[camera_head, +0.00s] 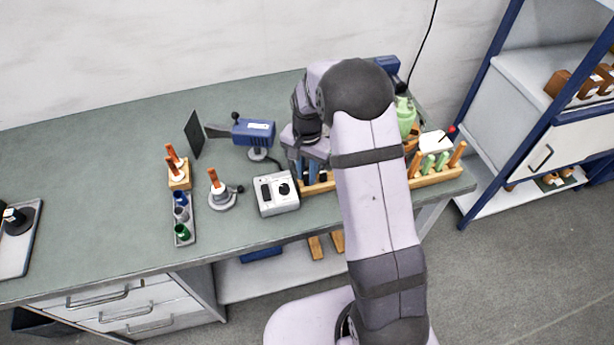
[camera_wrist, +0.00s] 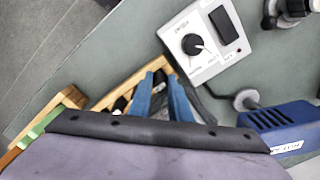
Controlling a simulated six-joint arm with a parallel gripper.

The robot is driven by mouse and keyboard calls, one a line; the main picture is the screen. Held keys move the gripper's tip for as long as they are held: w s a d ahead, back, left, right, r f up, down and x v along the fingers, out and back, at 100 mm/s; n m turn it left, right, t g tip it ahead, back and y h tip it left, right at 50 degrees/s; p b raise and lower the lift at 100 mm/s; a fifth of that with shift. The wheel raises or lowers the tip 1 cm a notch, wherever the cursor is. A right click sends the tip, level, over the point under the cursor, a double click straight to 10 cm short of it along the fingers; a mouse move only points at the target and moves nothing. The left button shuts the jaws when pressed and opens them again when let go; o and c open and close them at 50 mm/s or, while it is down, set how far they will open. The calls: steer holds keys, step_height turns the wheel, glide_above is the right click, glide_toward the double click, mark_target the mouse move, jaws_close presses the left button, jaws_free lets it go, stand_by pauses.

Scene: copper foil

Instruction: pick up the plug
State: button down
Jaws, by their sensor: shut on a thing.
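My gripper (camera_head: 308,172) points down over the wooden rack at the right part of the bench. In the wrist view its two blue fingers (camera_wrist: 161,77) are close together over the end of the rack, shut on a small dark piece. I take this piece to be the plug (camera_wrist: 160,85). The fingers hide most of it, so its shape is not clear. I cannot tell whether it is clear of the rack.
The wooden rack (camera_head: 436,178) holds green and orange-brown handled tools. A white control box (camera_head: 278,195) with a black knob stands beside the gripper. A blue heat tool (camera_head: 253,131) stands behind. Spools in a tray (camera_head: 190,239) are further left.

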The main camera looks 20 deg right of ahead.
mark_target(307, 173)
step_height(307, 173, up, 8)
steer(key=shift+f+b, duration=0.1)
steer(key=shift+b, duration=1.05)
steer(key=shift+r, duration=0.6)
steer(key=shift+r+p, duration=0.3)
steer(key=shift+p, duration=0.2)
steer(key=shift+s+d+f+p, duration=0.15)
steer(key=shift+s+p, duration=0.15)
steer(key=shift+p, duration=0.15)
steer(key=w+d+f+p, duration=0.1)
steer(key=w+f+p, duration=0.4)
steer(key=w+p, duration=0.15)
steer(key=w+r, duration=0.4)
steer(key=shift+w+d+b, duration=0.3)
